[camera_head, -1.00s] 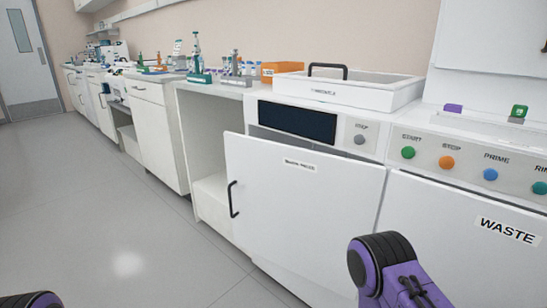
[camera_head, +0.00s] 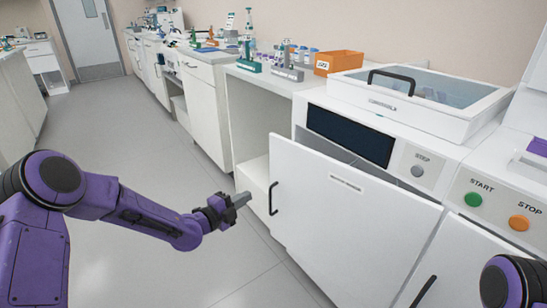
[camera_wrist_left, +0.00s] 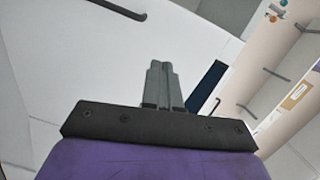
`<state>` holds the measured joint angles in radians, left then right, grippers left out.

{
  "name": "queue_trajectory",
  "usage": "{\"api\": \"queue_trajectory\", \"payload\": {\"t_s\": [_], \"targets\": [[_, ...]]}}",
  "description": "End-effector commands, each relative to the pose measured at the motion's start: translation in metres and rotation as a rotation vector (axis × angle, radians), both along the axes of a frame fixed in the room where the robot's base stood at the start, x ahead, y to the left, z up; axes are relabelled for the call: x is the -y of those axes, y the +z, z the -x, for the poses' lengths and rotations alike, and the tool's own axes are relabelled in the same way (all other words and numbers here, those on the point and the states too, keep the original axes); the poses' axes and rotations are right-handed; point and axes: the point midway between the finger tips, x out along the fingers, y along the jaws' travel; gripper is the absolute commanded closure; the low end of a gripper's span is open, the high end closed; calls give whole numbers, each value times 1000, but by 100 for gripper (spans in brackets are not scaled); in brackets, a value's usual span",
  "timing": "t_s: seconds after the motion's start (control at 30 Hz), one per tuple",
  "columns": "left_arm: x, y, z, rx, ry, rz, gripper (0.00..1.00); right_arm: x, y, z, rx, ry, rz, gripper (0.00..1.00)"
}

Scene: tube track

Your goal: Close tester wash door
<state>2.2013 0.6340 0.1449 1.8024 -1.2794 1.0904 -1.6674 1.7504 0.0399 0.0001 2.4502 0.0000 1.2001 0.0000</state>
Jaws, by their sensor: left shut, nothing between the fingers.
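The wash door (camera_head: 345,225) is a white panel with a small label, hinged at its right side. It stands partly open, tilted out from the white tester (camera_head: 330,92). A black bar handle (camera_head: 273,198) is near its left edge. My left gripper (camera_head: 243,200) is shut and empty, to the left of the handle and apart from it in the picture. In the left wrist view the shut grey fingers (camera_wrist_left: 160,68) point toward a large white surface. My right gripper is out of view; only part of my right arm shows at the lower right.
A lidded white tray (camera_head: 415,100) sits on the tester. START and STOP buttons (camera_head: 474,200) are on the unit to the right. An orange box (camera_head: 338,63) and bottles stand on the counter behind. The floor (camera_head: 130,255) at left is clear.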

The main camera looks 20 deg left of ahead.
Motion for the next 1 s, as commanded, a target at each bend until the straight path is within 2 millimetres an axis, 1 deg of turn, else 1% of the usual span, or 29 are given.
{"api": "queue_trajectory", "payload": {"t_s": [0.03,0.1,0.13,0.27,0.7,0.83,1.0], "targets": [[-7,24,-7,77,-15,-74,100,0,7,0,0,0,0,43],[-11,35,-12,140,-29,-143,100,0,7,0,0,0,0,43],[-11,37,-14,151,-33,-158,100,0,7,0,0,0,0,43],[-3,35,-29,157,-36,-168,100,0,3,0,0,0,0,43],[40,33,-110,153,-34,-163,100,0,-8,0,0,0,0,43],[48,34,-126,152,-34,-163,100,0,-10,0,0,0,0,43],[53,35,-134,152,-34,-161,100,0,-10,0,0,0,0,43]]}}
